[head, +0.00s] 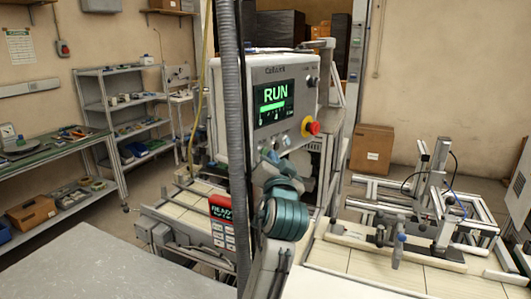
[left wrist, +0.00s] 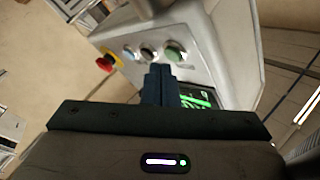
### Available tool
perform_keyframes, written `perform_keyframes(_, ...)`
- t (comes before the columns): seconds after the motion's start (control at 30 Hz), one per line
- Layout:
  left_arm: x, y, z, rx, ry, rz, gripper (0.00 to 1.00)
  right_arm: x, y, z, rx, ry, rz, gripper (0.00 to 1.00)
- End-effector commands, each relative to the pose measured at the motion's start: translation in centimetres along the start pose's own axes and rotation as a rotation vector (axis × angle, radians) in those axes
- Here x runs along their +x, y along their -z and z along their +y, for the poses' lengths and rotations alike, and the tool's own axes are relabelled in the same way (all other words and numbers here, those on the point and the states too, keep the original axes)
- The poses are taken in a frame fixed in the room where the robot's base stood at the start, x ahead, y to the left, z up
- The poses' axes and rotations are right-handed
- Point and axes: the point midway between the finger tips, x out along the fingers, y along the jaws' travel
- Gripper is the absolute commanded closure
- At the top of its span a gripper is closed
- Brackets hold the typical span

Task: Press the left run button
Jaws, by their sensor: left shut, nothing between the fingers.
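A grey control box (head: 292,80) stands in the middle of the head view, its screen (head: 273,103) showing a green RUN and a bar. Below the screen is a row of buttons, partly hidden by my left gripper (head: 269,156). In the left wrist view the box face (left wrist: 205,65) carries a green button (left wrist: 174,51), a dark button (left wrist: 148,54) and a pale blue button (left wrist: 128,52). My left gripper (left wrist: 160,70) is shut and empty, its tips just below the button row in that view, near the green and dark buttons. Contact cannot be told. My right gripper is not in view.
A red emergency knob (head: 311,128) sits on the box's right side. A small red READY display (head: 222,208) stands lower left. A metal fixture frame (head: 440,205) fills the right bench. Shelves (head: 125,105) stand behind left; a grey tabletop (head: 95,265) is clear in front.

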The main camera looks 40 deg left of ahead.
Motion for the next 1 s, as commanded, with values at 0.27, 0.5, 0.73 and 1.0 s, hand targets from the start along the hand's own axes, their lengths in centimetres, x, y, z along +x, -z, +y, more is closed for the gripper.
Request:
perform_keyframes(0.27,-1.7,1.2,1.3,-0.005,-0.004,-0.002,1.00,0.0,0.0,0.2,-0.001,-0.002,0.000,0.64)
perform_keyframes(0.5,-3.2,2.3,2.4,-0.004,-0.003,-0.001,1.00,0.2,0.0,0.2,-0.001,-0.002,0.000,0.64)
perform_keyframes(0.73,-3.5,2.5,2.5,-0.001,-0.001,0.001,1.00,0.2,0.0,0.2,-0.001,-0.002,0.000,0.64)
perform_keyframes(1.0,-3.4,2.5,2.5,-0.001,-0.001,0.000,1.00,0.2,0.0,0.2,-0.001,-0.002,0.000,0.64)
